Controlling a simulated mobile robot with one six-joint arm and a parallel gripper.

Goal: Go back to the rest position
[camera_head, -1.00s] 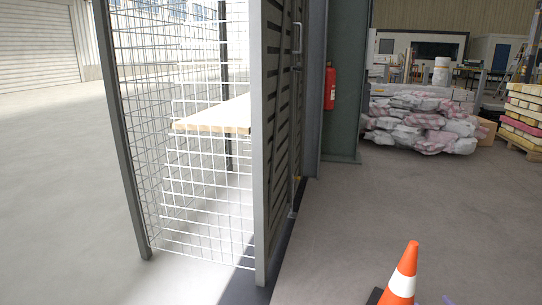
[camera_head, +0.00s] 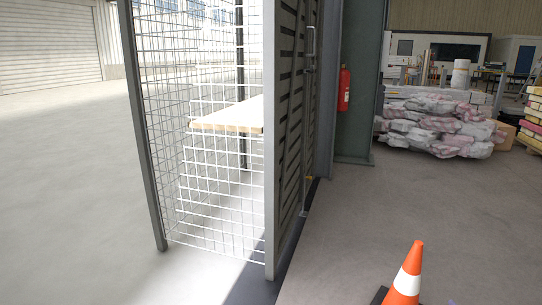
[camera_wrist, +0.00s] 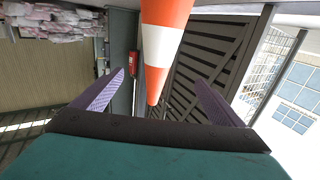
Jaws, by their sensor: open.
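My gripper (camera_wrist: 160,78) shows in the wrist view with its two purple fingers spread wide apart. An orange and white traffic cone (camera_wrist: 160,42) appears between the fingers, with its tip toward the gripper's dark palm; no finger visibly touches it. In the head view the cone (camera_head: 409,280) stands upright at the bottom right, its base partly cut off by the frame edge. A tiny purple bit at the bottom edge beside it looks like my gripper; the rest of my arm is out of that view.
A wire mesh cage (camera_head: 215,200) with a dark slatted door (camera_head: 293,130) stands left of centre. A wooden tabletop (camera_head: 228,116) is seen through the mesh. A red fire extinguisher (camera_head: 344,90) hangs on a green column (camera_head: 362,120). Wrapped sacks (camera_head: 440,125) are piled behind. Floor between is clear.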

